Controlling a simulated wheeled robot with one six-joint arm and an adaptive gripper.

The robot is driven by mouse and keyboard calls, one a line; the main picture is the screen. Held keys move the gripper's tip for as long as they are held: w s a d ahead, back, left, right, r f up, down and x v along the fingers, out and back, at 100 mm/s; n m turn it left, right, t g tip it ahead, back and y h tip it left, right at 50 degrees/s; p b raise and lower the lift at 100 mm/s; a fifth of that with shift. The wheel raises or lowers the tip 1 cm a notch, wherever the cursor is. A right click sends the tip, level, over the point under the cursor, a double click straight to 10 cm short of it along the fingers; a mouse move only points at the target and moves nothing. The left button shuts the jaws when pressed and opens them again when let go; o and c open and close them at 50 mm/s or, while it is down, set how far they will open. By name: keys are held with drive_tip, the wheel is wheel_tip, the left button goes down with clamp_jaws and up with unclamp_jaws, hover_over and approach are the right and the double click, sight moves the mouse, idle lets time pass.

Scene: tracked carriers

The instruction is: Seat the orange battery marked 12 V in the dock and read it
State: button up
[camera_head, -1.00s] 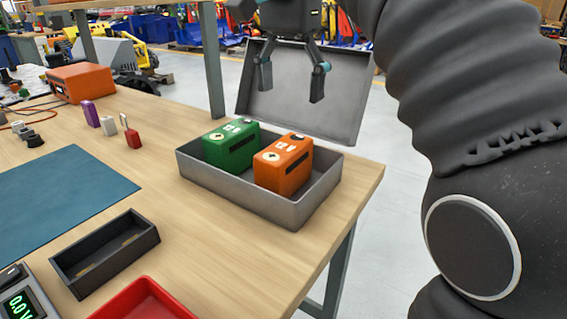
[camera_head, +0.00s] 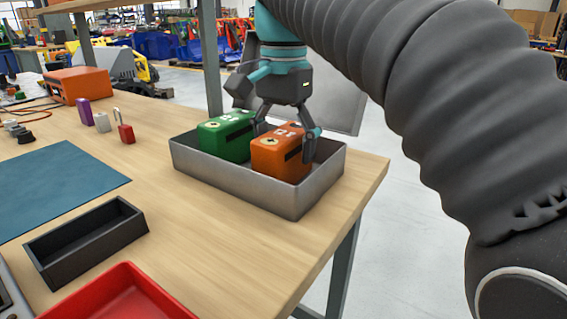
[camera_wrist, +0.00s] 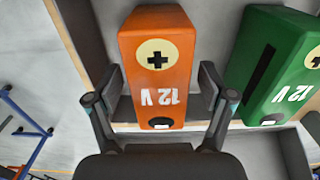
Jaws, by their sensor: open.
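The orange battery (camera_head: 276,158) stands in a grey open case, and its 12 V marking and plus sign show in the wrist view (camera_wrist: 158,70). My gripper (camera_head: 284,140) is open and lowered at the orange battery, with one finger on each side of it. In the wrist view my gripper (camera_wrist: 158,90) has a small gap to the battery on both sides. A green battery (camera_head: 226,136), also marked 12 V in the wrist view (camera_wrist: 285,65), stands beside it. The dark open tray (camera_head: 90,240), which looks like the dock, is empty at the front left.
The case (camera_head: 240,184) has low walls and a raised lid (camera_head: 340,100) behind. A red tray (camera_head: 125,295) lies at the front. A blue mat (camera_head: 60,185) lies left.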

drive_tip(key=shift+f, duration=0.65)
clamp_jaws()
drive_tip(key=shift+r, duration=0.1)
drive_tip(key=shift+r, duration=0.15)
